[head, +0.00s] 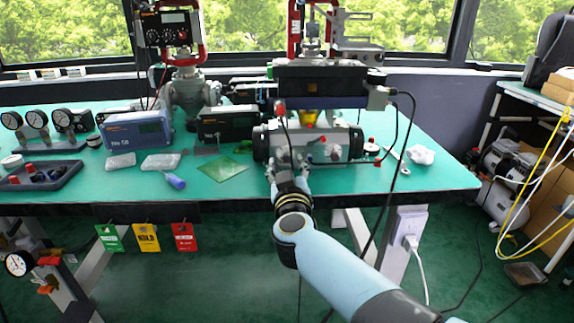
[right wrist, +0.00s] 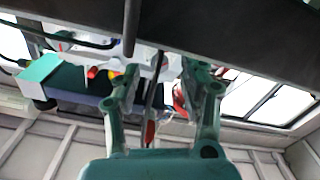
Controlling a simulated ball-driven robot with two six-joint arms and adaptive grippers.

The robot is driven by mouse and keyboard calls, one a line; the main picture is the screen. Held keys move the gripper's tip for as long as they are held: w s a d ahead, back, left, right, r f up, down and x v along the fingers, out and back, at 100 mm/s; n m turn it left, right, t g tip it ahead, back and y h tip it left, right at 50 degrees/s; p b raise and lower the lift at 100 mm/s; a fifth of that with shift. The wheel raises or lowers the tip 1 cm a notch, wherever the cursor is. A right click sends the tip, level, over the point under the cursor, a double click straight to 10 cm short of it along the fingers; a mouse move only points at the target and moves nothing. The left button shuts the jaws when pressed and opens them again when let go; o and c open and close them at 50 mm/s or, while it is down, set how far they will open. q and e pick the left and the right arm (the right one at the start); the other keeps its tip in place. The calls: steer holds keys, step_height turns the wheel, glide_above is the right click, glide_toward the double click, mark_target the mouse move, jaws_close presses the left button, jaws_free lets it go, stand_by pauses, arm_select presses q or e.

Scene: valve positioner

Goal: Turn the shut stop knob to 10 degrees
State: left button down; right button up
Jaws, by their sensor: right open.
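The valve assembly's grey actuator (head: 343,140), with dark end caps, sits near the front edge of the green table under a long dark box (head: 320,82). Small pale and red fittings show on its front; I cannot tell which one is the shut stop knob. My right gripper (head: 288,172) is close to the actuator's front left and covers part of it. In the right wrist view my right gripper (right wrist: 160,88) has its fingers apart, with a thin dark red-tipped part (right wrist: 150,128) showing between them. Contact is unclear. My left gripper is out of view.
The green table (head: 435,178) also holds a blue boxed device (head: 137,130), a black boxed device (head: 228,123), a green sheet (head: 222,168) and a dark tray (head: 40,178). Black cables hang at the actuator's right. Coloured tags (head: 147,238) hang below the front edge.

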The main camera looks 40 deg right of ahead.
mark_target(287, 158)
steer(key=shift+x, duration=1.45)
jaws_close()
